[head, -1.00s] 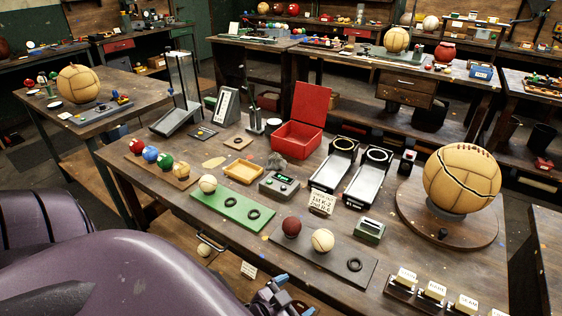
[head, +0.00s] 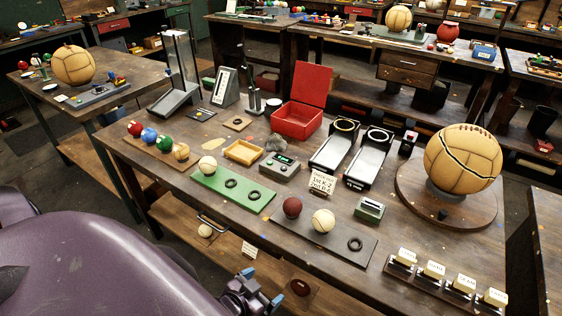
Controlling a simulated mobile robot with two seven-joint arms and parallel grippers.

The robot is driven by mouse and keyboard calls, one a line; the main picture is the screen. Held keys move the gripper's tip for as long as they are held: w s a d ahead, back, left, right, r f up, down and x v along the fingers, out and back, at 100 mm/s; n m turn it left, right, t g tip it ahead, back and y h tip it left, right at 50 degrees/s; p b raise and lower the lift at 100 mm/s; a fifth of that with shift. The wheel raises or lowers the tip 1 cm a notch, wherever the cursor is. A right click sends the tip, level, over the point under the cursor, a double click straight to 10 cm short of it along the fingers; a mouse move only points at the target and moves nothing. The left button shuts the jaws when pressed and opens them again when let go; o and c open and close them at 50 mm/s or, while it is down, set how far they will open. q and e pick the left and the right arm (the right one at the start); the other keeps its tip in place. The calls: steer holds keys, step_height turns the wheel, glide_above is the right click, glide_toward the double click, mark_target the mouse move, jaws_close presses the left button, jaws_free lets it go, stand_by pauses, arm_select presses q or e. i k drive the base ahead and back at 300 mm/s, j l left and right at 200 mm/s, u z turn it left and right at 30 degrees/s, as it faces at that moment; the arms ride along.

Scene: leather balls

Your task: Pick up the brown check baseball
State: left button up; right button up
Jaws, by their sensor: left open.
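A dark red-brown ball (head: 292,207) sits on a grey board (head: 335,240) on the workbench, beside a cream ball (head: 323,220) and a black ring. A second small brown ball (head: 300,287) lies on a lower level under the bench front; I cannot tell from the surface which of the two has a check pattern. My left gripper (head: 263,287) is at the bottom edge, open and empty, with blue-tipped fingers. It appears left of the lower brown ball and apart from it. My right gripper is not in view.
A green board (head: 232,194) with a cream ball and ring lies left of the grey one. A large tan ball (head: 463,158) stands on a round wooden base at right. Labelled blocks (head: 433,270) line the front right edge. A red open box (head: 297,120) stands behind.

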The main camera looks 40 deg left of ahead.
mark_target(293, 206)
steer(key=u, duration=1.1)
